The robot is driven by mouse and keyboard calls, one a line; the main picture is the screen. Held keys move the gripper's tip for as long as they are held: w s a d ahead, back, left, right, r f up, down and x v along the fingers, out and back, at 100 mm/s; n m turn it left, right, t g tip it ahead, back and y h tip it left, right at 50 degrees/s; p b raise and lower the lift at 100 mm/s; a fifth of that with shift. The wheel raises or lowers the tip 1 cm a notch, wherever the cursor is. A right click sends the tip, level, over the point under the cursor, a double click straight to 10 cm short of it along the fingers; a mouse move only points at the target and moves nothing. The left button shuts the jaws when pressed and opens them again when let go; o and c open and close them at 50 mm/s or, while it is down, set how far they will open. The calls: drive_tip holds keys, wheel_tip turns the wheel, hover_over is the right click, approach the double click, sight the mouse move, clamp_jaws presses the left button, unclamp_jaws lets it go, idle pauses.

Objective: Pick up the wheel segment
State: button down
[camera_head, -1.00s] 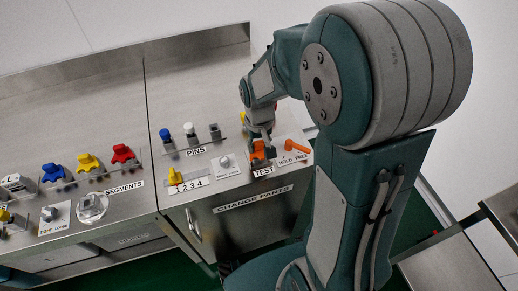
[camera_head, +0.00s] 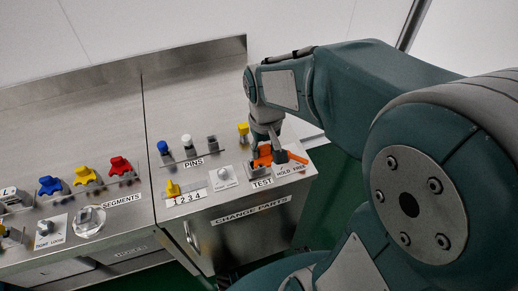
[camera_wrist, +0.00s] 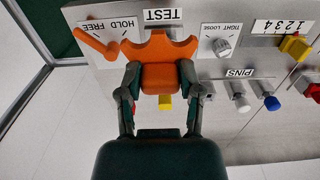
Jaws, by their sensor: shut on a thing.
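The orange wheel segment (camera_wrist: 161,52) shows in the wrist view beside the TEST label, with a wide curved end and a narrower block toward me. My gripper (camera_wrist: 160,82) is shut on this block, one finger on each side. In the head view the segment (camera_head: 263,160) is partly hidden by my gripper (camera_head: 266,150), which points down at the TEST spot. I cannot tell whether the segment is still seated there or lifted.
An orange lever (camera_wrist: 97,44) stands by the HOLD/FREE label, close to the segment. A yellow pin (camera_head: 243,129) is just behind. Blue, white and grey pins (camera_head: 186,140) stand left. Blue, yellow and red segments (camera_head: 86,176) sit further left. A yellow selector (camera_head: 173,187) is at 1234.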

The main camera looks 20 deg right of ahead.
drive_tip(key=s+d+r, duration=0.1)
drive_tip(key=s+r, duration=0.3)
drive_tip(key=s, duration=0.5)
drive_tip(key=shift+s+d+r, duration=0.15)
drive_tip(key=shift+s+r, duration=0.1)
drive_tip(key=shift+r, duration=0.1)
